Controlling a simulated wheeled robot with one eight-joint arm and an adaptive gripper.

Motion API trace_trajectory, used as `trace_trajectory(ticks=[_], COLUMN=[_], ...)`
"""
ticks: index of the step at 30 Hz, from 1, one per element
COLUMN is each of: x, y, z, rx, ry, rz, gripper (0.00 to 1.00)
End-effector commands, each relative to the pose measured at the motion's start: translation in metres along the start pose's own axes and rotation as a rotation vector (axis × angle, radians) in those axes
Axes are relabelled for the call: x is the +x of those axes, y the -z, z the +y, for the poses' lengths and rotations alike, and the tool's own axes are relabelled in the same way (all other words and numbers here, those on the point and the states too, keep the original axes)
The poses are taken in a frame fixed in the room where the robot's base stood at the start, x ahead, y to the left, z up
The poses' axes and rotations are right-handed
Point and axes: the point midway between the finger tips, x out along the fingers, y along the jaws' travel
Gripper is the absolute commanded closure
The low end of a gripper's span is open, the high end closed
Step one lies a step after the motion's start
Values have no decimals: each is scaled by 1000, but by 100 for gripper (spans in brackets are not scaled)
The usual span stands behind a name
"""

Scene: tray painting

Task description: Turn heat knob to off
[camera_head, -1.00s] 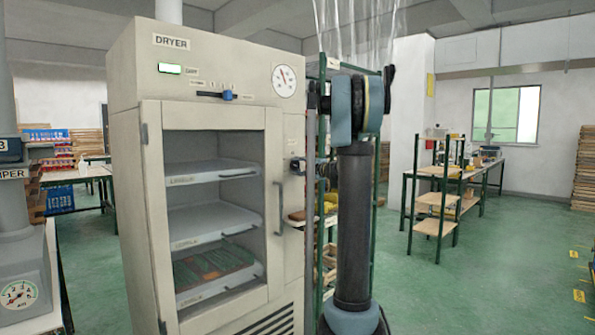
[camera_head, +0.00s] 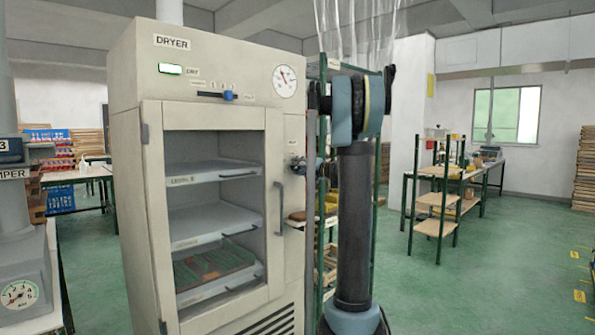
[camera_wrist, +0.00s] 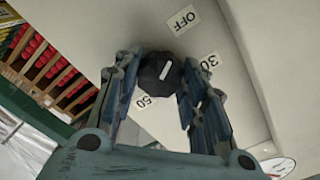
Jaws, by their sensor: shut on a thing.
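The dark heat knob (camera_wrist: 160,72) shows in the wrist view, on a pale panel with OFF (camera_wrist: 184,20), 30 (camera_wrist: 209,65) and 50 (camera_wrist: 143,102) labels around it. Its white mark runs along the line between 50 and OFF, with the mark slightly on the OFF side of the knob. My gripper (camera_wrist: 160,78) is shut on the knob, one finger on each side. In the head view my gripper (camera_head: 299,163) is at the right part of the dryer front (camera_head: 291,215), and the knob cannot be made out there.
The dryer door handle (camera_head: 279,208) is just left of and below my gripper. A blue slider (camera_head: 228,96) and a round gauge (camera_head: 285,81) sit higher on the dryer. A green-framed rack (camera_head: 326,255) stands close behind my arm. Open floor lies to the right.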

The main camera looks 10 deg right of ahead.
Motion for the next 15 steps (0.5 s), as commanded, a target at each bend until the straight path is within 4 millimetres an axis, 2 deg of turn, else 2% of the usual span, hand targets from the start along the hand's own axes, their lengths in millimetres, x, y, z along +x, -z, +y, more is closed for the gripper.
trace_trajectory(ticks=[15], x=[-1], y=[-2], z=[2], rx=[-92], ry=[-3], rz=[-3], gripper=[85])
